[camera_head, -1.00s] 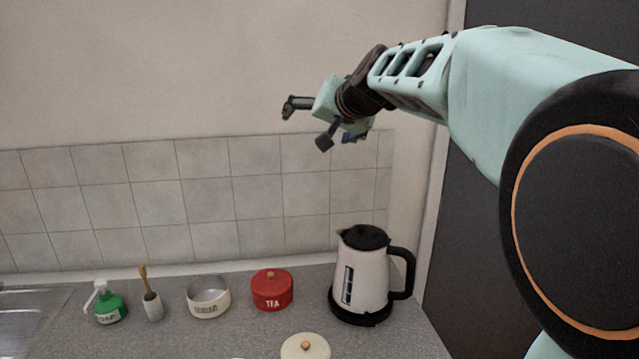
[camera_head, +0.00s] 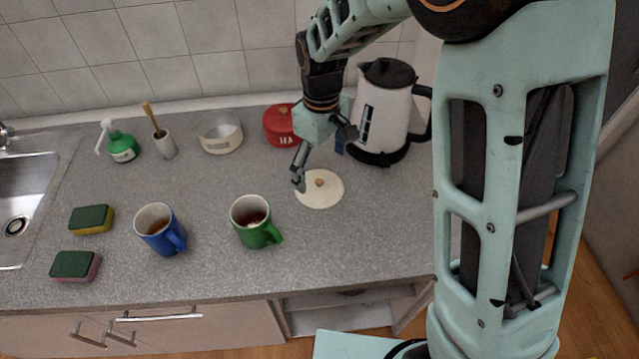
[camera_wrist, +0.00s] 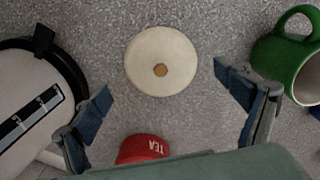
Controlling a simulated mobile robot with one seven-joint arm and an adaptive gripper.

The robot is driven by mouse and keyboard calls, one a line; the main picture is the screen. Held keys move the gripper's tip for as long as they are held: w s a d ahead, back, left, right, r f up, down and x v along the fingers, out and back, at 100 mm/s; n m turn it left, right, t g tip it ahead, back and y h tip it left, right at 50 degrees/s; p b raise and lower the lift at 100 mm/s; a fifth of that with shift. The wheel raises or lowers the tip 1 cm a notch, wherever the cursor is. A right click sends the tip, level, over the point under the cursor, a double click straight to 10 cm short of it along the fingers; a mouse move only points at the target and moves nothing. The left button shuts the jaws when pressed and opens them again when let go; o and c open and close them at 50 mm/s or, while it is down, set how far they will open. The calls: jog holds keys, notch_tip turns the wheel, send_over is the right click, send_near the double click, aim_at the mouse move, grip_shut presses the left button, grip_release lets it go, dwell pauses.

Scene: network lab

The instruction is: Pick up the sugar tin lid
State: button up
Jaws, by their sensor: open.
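The sugar tin lid (camera_head: 332,196) is a cream disc with a small wooden knob, lying flat on the grey counter. In the wrist view the lid (camera_wrist: 146,77) lies ahead of and between my fingers, with its knob facing me. My gripper (camera_head: 320,160) is open and empty above the lid, pointing down; it also shows in the wrist view (camera_wrist: 166,92). The fingers appear apart from the lid. The open cream sugar tin (camera_head: 220,140) stands at the back of the counter.
A red tea tin (camera_head: 279,128) and a white kettle (camera_head: 385,115) stand close behind my gripper. A green mug (camera_head: 253,226) is left of the lid, with a blue mug (camera_head: 160,232) farther left. The counter right of the lid is clear.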

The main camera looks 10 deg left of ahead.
aim_at(320, 182)
jog(key=shift+w+a+f+p, duration=0.1)
jog(key=shift+f+p, duration=0.15)
jog(key=shift+f, duration=1.05)
jog(key=shift+w+a+f+p, duration=0.1)
jog(key=shift+f+p, duration=0.1)
jog(key=shift+f, duration=1.1)
jog(key=c, duration=1.4)
jog(key=shift+s, duration=0.15)
jog(key=c, duration=0.5)
jog(key=shift+d, duration=0.1)
